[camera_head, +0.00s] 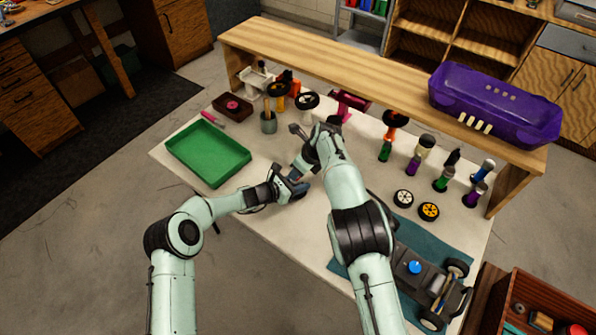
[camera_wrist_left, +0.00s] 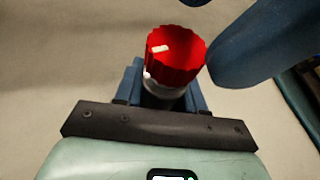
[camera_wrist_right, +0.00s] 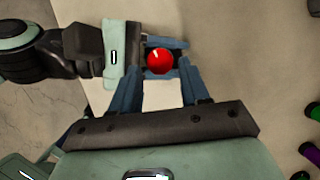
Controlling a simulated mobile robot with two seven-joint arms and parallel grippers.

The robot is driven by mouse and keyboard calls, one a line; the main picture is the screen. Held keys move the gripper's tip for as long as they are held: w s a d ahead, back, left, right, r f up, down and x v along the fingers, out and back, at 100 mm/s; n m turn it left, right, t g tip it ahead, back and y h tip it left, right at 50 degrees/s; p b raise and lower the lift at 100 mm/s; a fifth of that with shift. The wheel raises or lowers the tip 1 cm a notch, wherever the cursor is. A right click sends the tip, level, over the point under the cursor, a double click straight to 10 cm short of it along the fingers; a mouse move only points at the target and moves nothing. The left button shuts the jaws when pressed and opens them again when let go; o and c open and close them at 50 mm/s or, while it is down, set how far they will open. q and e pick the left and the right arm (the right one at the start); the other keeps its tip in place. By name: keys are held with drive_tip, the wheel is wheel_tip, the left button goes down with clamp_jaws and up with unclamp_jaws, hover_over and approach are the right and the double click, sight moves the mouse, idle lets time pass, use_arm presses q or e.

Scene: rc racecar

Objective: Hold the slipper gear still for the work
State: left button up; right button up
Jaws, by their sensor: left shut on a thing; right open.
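A red ribbed round piece with a white mark (camera_wrist_left: 178,55), which I take for the slipper gear, sits over a pale ring and a dark lower part. My left gripper (camera_head: 298,187) is shut on this piece low down, with its red top clear. In the right wrist view the red top (camera_wrist_right: 160,61) shows between the left fingers. My right gripper (camera_wrist_right: 160,72) is open, its fingers on either side of the red top in that view. One right finger (camera_wrist_left: 258,42) looms close beside it in the left wrist view; contact cannot be told.
A green tray (camera_head: 177,160) lies on the white table at left. The car chassis (camera_head: 413,280) lies on a teal mat at right, near two loose wheels (camera_head: 403,197). Several bottles and tools stand along the back, below a wooden shelf (camera_head: 330,72) bearing a purple case (camera_head: 490,95).

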drive_tip(key=shift+x, duration=1.1)
drive_tip(key=c, duration=0.8)
drive_tip(key=shift+n, duration=0.3)
drive_tip(key=shift+w+n+g+y, duration=0.1)
drive_tip(key=shift+n+g+y, duration=0.3)
drive_tip(key=shift+n, duration=0.9)
drive_tip(key=shift+w+n+g+y, duration=0.2)
drive_tip(key=shift+n+g, duration=0.4)
drive_tip(key=shift+n, duration=0.7)
drive_tip(key=shift+s, duration=0.1)
